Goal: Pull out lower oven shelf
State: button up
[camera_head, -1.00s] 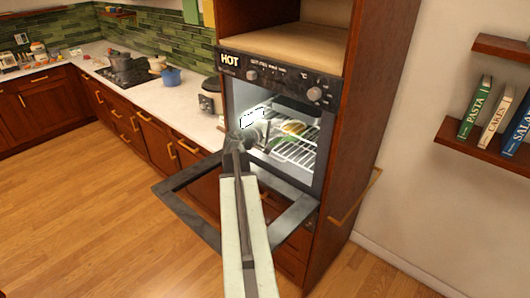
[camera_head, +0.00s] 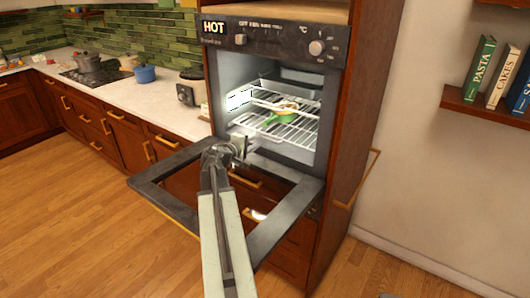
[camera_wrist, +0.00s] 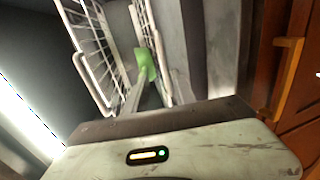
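The oven (camera_head: 225,68) is open, with its frame-like door (camera_head: 290,222) folded down. Two wire shelves show inside, an upper one (camera_head: 262,96) and a lower oven shelf (camera_head: 306,138). My gripper (camera_head: 238,147) is at the left of the oven mouth, above the door and just in front of the lower shelf. Its fingers are too small and blurred to judge. In the wrist view the wire shelves (camera_wrist: 92,50) and a green object (camera_wrist: 146,66) show ahead, tilted sideways.
A wooden cabinet (camera_head: 358,100) encloses the oven, with a brass rail (camera_head: 357,185) on its right side. Wooden floor (camera_head: 70,220) is free at the left front.

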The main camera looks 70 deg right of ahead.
aim_at(267, 139)
jog(key=shift+f, duration=0.7)
jog(key=shift+r, duration=0.15)
jog(key=b+x, duration=0.1)
jog(key=x, duration=0.7)
jog(key=shift+b, duration=0.3)
jog(key=shift+a+r, duration=0.15)
grip_shut()
jog(key=shift+s+a, duration=0.1)
jog(key=shift+s, duration=0.05)
